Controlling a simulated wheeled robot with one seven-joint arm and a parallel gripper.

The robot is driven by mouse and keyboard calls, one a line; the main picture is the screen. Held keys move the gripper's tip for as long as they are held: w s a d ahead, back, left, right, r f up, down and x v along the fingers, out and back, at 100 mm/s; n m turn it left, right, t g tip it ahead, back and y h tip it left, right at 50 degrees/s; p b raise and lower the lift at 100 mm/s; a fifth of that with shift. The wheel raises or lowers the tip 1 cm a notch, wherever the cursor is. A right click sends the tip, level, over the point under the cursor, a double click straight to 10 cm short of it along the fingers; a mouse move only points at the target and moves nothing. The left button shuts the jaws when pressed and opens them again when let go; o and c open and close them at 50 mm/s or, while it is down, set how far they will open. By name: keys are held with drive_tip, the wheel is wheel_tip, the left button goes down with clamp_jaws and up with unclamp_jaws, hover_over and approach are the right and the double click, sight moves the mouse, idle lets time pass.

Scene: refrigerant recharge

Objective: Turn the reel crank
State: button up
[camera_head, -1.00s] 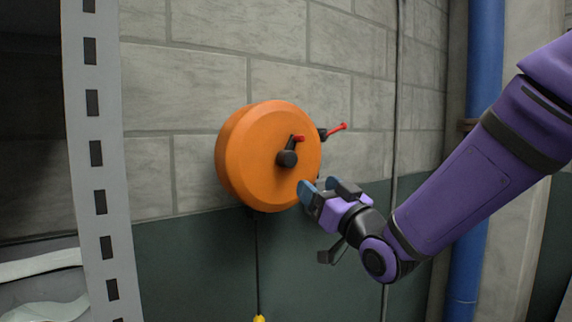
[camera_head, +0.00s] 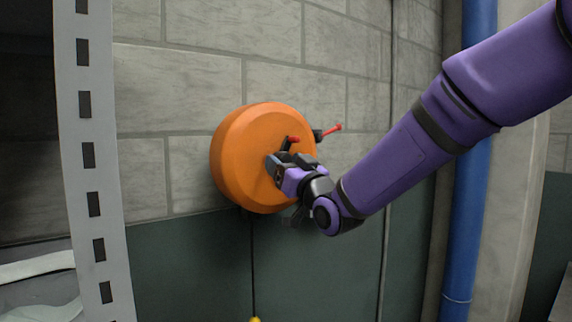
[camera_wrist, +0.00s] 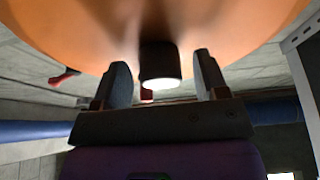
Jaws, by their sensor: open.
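The orange reel (camera_head: 237,160) is a round drum mounted on the block wall, and its orange face also fills the top of the wrist view (camera_wrist: 220,25). Its crank has a black hub and arm with a red-tipped end (camera_head: 292,139); the hub is mostly hidden behind my gripper in the head view. My gripper (camera_head: 276,164) is in front of the reel's face at the hub. In the wrist view, the open fingers of my gripper (camera_wrist: 163,80) stand on either side of the black cylindrical hub (camera_wrist: 160,62), with gaps visible. A bit of red shows just below it.
A red-handled lever (camera_head: 331,130) sticks out beside the reel on the right. A thin cord hangs below the reel to a yellow end (camera_head: 255,319). A perforated grey rack post (camera_head: 90,160) stands at left, and a blue pipe (camera_head: 470,200) runs vertically at right.

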drive_tip(key=c, duration=0.9)
drive_tip(key=shift+m, duration=0.4)
